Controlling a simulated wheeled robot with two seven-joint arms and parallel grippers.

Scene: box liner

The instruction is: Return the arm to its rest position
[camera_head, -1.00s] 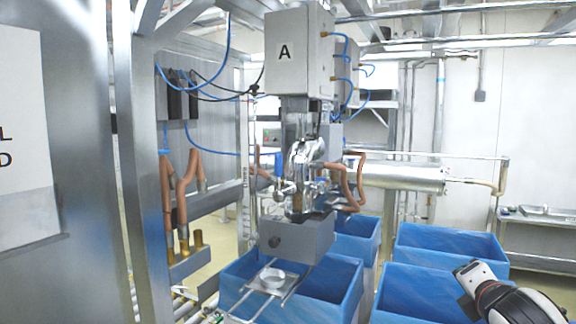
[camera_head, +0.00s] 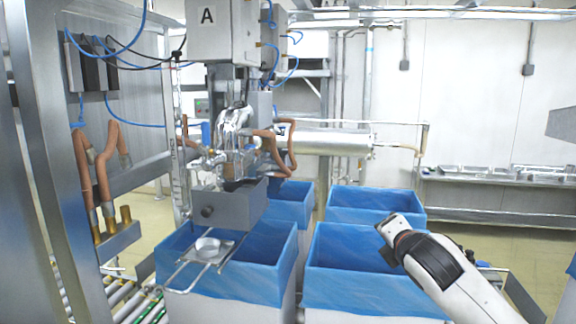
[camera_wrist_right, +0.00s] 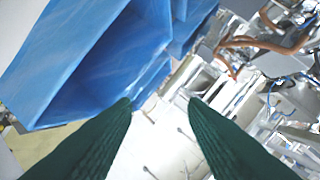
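My right arm comes in from the lower right of the head view, and its gripper end (camera_head: 388,240) is over the right side of the near blue-lined box (camera_head: 340,275). In the right wrist view the two green fingers of my right gripper (camera_wrist_right: 160,103) are spread apart with nothing between them. A blue liner (camera_wrist_right: 85,60) fills the upper left of that view, beyond the fingers. My left gripper shows in neither view.
The filling machine (camera_head: 222,30) marked A stands left of centre, with a metal tray (camera_head: 208,246) over another blue-lined box (camera_head: 265,262). More lined boxes (camera_head: 375,204) stand behind. Rollers (camera_head: 125,298) lie at lower left. A steel bench (camera_head: 500,185) is along the back wall.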

